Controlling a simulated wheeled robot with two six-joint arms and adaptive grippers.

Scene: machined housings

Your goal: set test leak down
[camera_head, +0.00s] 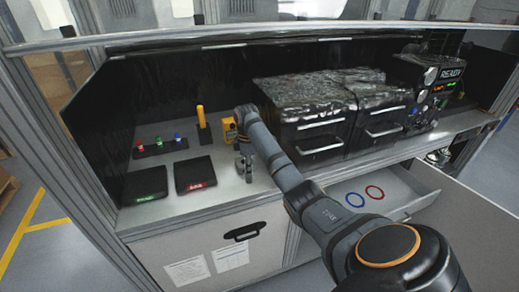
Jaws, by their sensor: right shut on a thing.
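My right arm reaches in from the lower right over the workbench (240,193). My right gripper (244,167) points down, low over the bench top, right of the two dark pads. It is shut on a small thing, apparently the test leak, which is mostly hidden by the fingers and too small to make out. I cannot tell whether it touches the bench. A yellow device (229,130) shows just behind and left of the gripper. A yellow upright cylinder (202,117) stands further left. My left gripper is not in view.
Dark pads with green (146,186) and red (195,174) displays lie left. A button strip (160,148) is behind them. Two dark, handled housings (310,115) (380,110) stand right. An open drawer (405,188) holds a blue ring (355,199) and a red ring (374,192). A panel reads READY (452,73).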

